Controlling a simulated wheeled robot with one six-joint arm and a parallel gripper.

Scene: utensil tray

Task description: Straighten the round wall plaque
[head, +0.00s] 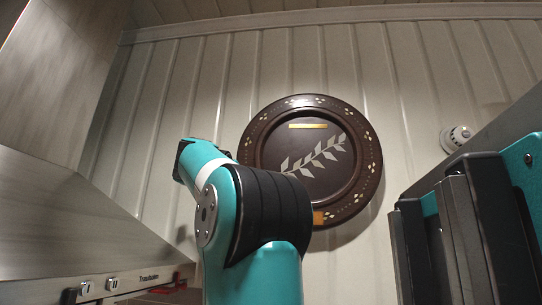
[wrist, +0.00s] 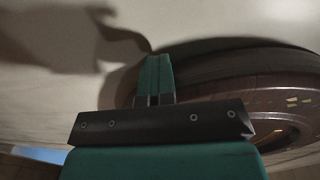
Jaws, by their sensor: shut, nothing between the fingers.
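The round plaque (head: 268,150) hangs on the ribbed wall in the head view. It is dark brown with a patterned rim, a pale leaf sprig slanting up to the right, a gold bar near the top that looks close to level, and an orange patch at the bottom. My arm hides its lower left. In the wrist view the plaque's dark rim (wrist: 240,92) fills the right side. My gripper (wrist: 154,62) is shut and empty, its fingertips beside the rim's edge; I cannot tell whether they touch it. The head view does not clearly show the fingers.
A small round white fixture (head: 457,137) sits on the wall right of the plaque. A steel hood (head: 60,215) and cabinet (head: 65,75) stand at the left. The wall above the plaque is bare up to the ceiling trim (head: 330,17).

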